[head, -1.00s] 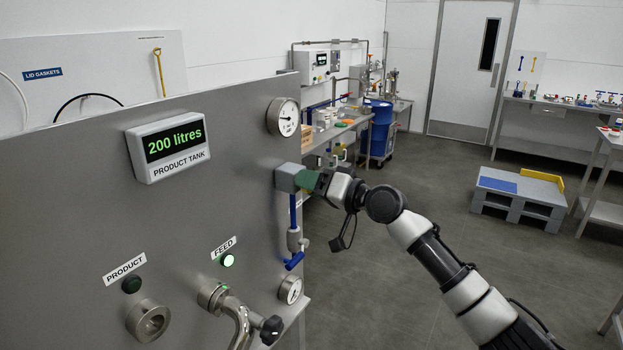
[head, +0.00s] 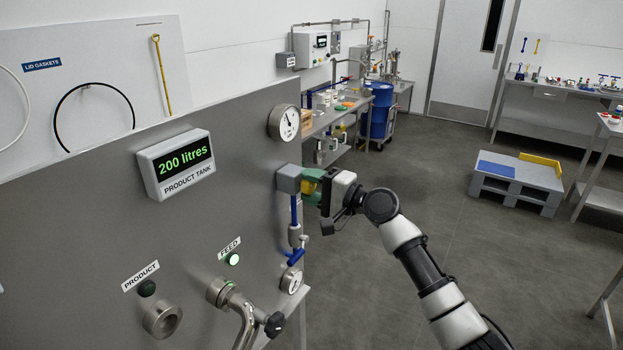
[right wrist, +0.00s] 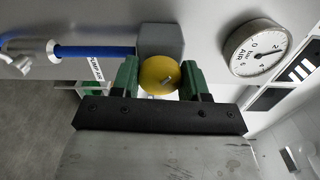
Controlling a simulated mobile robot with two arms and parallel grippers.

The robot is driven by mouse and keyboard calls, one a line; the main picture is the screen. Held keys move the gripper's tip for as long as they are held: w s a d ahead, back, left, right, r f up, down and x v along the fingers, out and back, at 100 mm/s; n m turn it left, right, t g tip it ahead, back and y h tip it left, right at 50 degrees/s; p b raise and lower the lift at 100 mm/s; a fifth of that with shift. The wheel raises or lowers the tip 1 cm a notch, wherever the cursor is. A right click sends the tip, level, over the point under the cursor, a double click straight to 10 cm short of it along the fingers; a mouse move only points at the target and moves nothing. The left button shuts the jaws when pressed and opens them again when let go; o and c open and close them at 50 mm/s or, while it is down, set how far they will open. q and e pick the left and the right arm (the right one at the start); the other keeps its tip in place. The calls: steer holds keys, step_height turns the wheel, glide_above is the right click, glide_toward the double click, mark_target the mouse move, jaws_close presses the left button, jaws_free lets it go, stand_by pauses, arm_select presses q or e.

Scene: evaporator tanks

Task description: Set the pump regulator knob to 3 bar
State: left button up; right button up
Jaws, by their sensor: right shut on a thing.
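In the head view the gauge (head: 284,123) is above the block (head: 289,179). My left gripper is out of view.
A blue hose and valve (head: 295,256) hang under the block. A pallet (head: 518,182) is on open floor to the right.

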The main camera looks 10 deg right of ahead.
steer(key=shift+m+p, duration=0.35)
steer(key=shift+m, duration=0.25)
steer(key=o, duration=0.9)
